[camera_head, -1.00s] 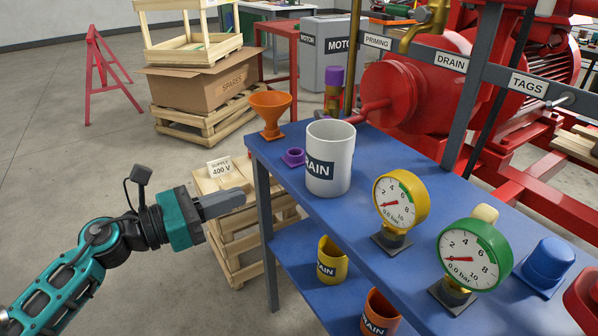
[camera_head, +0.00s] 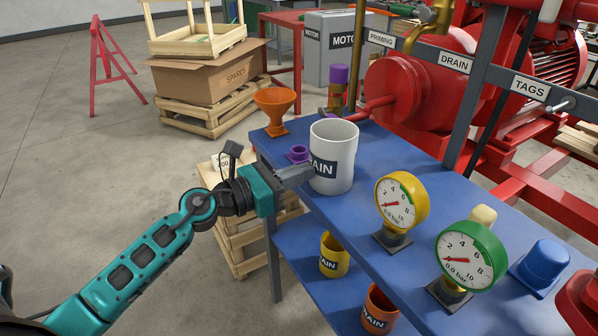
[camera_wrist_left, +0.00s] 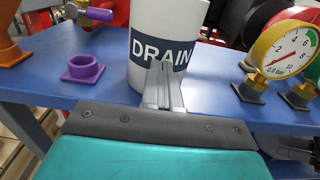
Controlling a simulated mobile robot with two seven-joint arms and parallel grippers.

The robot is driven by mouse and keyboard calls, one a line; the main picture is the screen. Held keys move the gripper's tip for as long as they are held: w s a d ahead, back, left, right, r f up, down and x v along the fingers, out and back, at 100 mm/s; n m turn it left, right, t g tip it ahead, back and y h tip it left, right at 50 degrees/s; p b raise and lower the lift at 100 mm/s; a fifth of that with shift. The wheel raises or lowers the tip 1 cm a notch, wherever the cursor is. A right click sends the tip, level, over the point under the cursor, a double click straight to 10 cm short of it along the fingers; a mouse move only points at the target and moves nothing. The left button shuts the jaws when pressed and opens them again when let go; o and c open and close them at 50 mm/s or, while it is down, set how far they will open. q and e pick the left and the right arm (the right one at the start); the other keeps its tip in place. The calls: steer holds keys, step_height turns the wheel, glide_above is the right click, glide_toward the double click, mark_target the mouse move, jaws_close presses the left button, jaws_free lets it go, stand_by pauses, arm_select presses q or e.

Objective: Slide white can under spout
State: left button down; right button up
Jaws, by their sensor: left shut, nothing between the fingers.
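The white can (camera_head: 340,181), with a dark DRAIN label, stands upright on the blue bench top (camera_head: 375,170) near its left edge. It also fills the upper middle of the left wrist view (camera_wrist_left: 140,75). My left gripper (camera_head: 309,173) is shut and empty, its fingertips at the can's left side, in front of the label. In the left wrist view the closed fingers (camera_wrist_left: 163,68) overlap the label; I cannot tell whether they touch it. A brass spout (camera_head: 428,28) hangs from the pipework behind the bench. My right gripper is not in view.
A purple ring (camera_head: 298,155) and an orange funnel (camera_head: 276,108) stand left of the can. A yellow gauge (camera_head: 402,200) and a green gauge (camera_head: 470,257) stand to its right. A grey rail (camera_head: 492,75) runs behind. Yellow and orange cans are on the lower shelf.

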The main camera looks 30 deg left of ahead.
arm_select(q)
steer(key=x, duration=1.6)
steer(key=shift+w+d, duration=0.1)
steer(key=shift+d, duration=0.05)
